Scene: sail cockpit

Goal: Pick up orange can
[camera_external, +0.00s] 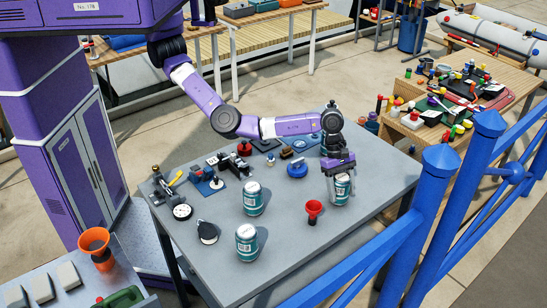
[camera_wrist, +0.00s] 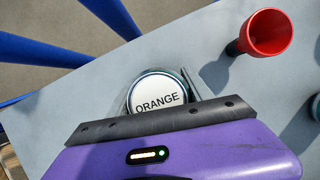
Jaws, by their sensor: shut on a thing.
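The orange can (camera_wrist: 156,93) has a white lid with the word ORANGE in the wrist view. In the external view the can (camera_external: 343,190) is teal and white and stands upright at the right side of the grey table. My gripper (camera_external: 338,180) reaches down over it and is shut on it. In the wrist view the purple body of my gripper (camera_wrist: 190,98) hides the lower part of the lid. I cannot tell whether the can touches the table.
A red funnel (camera_external: 313,211) stands close left of the can; it also shows in the wrist view (camera_wrist: 266,32). Two similar teal cans, one (camera_external: 253,198) farther back and one (camera_external: 247,242) nearer, stand left. Small parts crowd the table's back. A blue railing (camera_external: 430,205) runs along the right.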

